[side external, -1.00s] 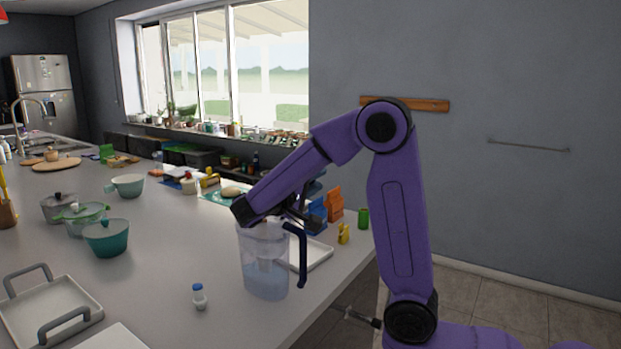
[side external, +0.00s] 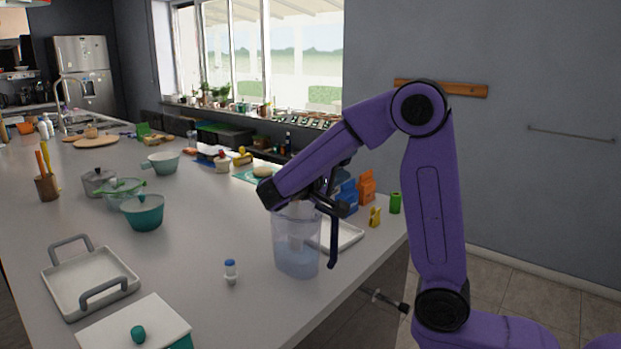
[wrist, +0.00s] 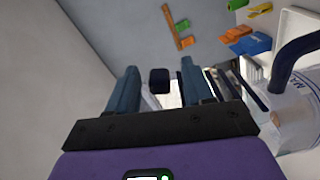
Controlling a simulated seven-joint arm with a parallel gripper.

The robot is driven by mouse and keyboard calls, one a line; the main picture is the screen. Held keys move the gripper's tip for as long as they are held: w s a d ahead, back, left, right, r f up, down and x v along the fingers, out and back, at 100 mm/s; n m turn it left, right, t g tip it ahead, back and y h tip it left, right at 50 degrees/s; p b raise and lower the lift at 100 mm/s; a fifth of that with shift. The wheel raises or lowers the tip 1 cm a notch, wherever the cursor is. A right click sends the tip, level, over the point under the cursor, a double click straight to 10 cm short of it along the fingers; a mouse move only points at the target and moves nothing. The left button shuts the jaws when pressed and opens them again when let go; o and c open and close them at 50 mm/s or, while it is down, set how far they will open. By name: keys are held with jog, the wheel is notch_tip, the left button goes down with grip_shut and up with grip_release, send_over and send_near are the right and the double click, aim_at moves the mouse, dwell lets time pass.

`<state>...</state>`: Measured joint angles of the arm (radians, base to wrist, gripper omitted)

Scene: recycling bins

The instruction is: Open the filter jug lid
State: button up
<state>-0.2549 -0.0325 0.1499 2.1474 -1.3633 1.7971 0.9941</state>
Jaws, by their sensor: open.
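The filter jug (side external: 296,252) is clear with a bluish tint and stands upright near the counter's right edge. Its dark handle (side external: 334,235) is on the right. My wrist covers part of the jug's top, so I cannot tell how the lid sits. My gripper (side external: 326,190) is at the jug's top, near the handle; I cannot tell whether it touches. In the wrist view, my gripper (wrist: 159,68) is open, with a small dark block showing between the fingers. The jug (wrist: 290,110) and its curved handle (wrist: 285,55) are at the right there.
A white tray (side external: 349,238) lies behind the jug, with blue and orange packets (side external: 366,187) beyond. A small blue-capped bottle (side external: 231,272) stands left of the jug. Teal bowls (side external: 143,212) and a handled tray (side external: 70,285) are farther left.

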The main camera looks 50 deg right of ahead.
jog(key=a, duration=1.5)
jog(key=shift+w+a, duration=0.15)
jog(key=shift+a, duration=0.05)
jog(key=s+d+f+n+t+y, duration=0.25)
jog(key=s+f+n+y, duration=0.45)
jog(key=f+n+y, duration=0.4)
jog(key=s+f+n+g+y, duration=0.1)
jog(key=s+f+n+y, duration=0.1)
jog(key=s, duration=0.6)
jog(key=s+f+n+g+y, duration=0.1)
jog(key=s+f+y, duration=0.3)
jog(key=s, duration=0.5)
jog(key=shift+a+f+n+y, duration=0.15)
jog(key=shift+a+n+y, duration=0.2)
jog(key=shift+n+y, duration=0.4)
